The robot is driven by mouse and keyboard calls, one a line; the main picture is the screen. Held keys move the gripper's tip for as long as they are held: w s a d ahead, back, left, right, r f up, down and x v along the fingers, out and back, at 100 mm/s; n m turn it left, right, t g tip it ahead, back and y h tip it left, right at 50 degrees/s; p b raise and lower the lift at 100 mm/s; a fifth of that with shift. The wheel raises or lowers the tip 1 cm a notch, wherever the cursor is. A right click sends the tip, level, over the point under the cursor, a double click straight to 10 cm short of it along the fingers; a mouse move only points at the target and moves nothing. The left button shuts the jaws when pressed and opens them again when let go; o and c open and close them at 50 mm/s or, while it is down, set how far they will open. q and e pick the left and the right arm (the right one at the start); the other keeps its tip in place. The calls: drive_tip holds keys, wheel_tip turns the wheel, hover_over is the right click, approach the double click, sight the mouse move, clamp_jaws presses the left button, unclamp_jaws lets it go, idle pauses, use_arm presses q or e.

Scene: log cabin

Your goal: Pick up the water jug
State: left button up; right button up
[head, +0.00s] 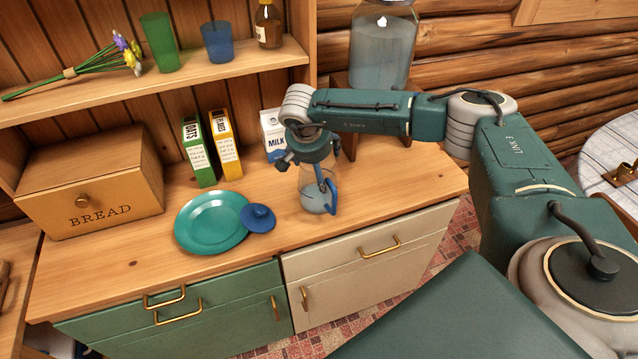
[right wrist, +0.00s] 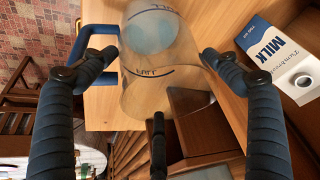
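The water jug (head: 315,196) is clear glass with a blue handle and stands upright on the wooden counter. In the right wrist view the jug (right wrist: 160,85) sits between my spread fingers, its blue handle at the left. My right gripper (head: 316,172) is above and around the jug's upper part, partly hiding it in the head view. In the right wrist view my right gripper (right wrist: 163,75) looks open, with fingers on both sides of the glass; firm contact does not show. My left gripper is not in view.
A milk carton (head: 272,135) stands close behind the jug. A teal plate (head: 205,222) and a blue lid (head: 258,218) lie to its left. A large glass jar (head: 383,45) on a wooden stand is behind my right arm. The counter's right front is clear.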

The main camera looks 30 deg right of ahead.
drive_tip(key=c, duration=0.7)
